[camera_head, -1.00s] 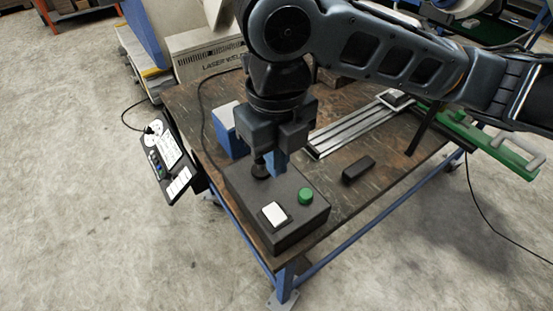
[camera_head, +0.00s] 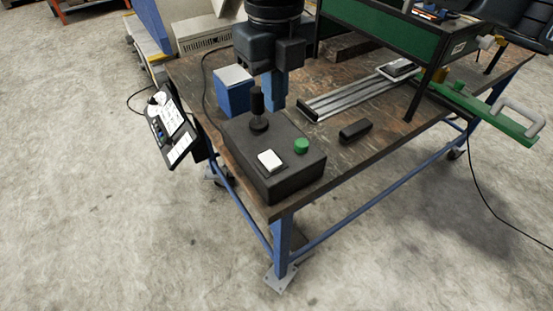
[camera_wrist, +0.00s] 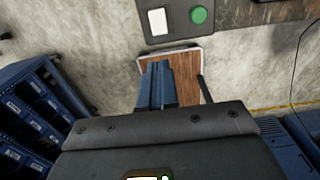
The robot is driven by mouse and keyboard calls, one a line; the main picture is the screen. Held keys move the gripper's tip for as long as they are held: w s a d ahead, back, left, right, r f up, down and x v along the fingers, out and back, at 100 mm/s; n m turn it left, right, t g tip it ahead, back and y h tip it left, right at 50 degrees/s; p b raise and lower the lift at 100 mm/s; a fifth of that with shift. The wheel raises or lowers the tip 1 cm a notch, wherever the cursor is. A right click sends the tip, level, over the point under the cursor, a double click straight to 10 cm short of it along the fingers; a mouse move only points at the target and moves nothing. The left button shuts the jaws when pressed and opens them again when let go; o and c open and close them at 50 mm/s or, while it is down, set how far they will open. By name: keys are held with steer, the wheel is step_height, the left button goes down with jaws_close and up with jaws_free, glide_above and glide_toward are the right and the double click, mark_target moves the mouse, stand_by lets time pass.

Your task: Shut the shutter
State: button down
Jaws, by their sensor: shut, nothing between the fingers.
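A dark control box (camera_head: 285,178) stands on the near corner of the workbench. On its top are a black upright joystick (camera_head: 257,108), a white square switch (camera_head: 270,161) and a green round button (camera_head: 301,146). The white switch (camera_wrist: 157,22) and green button (camera_wrist: 198,15) also show at the top of the wrist view. My gripper (camera_head: 273,105) is shut and empty, its blue fingers pointing down behind and right of the joystick. Its blue fingers (camera_wrist: 157,80) are together in the wrist view. I cannot tell which thing is the shutter.
A blue box (camera_head: 233,97) stands left of my gripper on the workbench (camera_head: 345,165). A silver rail (camera_head: 345,97) and a small black block (camera_head: 355,130) lie to the right. A tilted panel (camera_head: 172,127) hangs at the left edge. A green bar (camera_head: 490,112) juts out right.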

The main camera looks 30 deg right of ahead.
mark_target(275, 165)
steer(key=shift+f, duration=0.15)
step_height(275, 165, down, 14)
steer(key=shift+r+p, duration=0.15)
steer(key=shift+p, duration=0.45)
